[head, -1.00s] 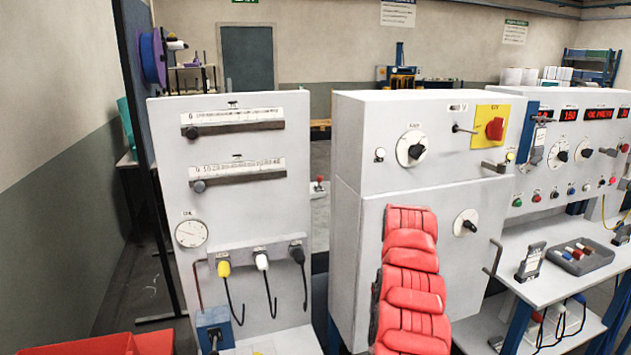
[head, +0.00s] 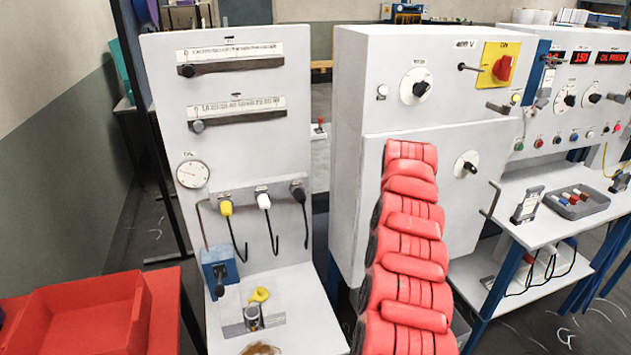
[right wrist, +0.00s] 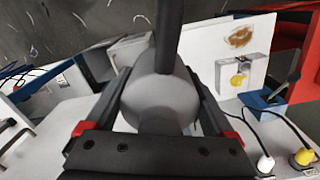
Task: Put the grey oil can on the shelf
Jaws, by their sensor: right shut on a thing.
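My right gripper (right wrist: 158,82) has its dark fingers closed on both sides of the grey oil can (right wrist: 158,100), a rounded body with a dark spout or rod rising from it in the right wrist view. In the head view my red padded right arm shows in the middle, but its gripper and the can are hidden. A low white shelf (head: 562,272) lies under the work table at right; I cannot tell whether it is the task's shelf. My left gripper is not in view.
A white panel stand with a base plate (head: 300,318) carries a grey bracket (head: 236,329), a yellow piece (head: 260,294), a brown stain and a blue box (head: 219,270). A red bin (head: 88,312) is at lower left. A large grey-white cabinet (head: 345,190) stands behind my arm.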

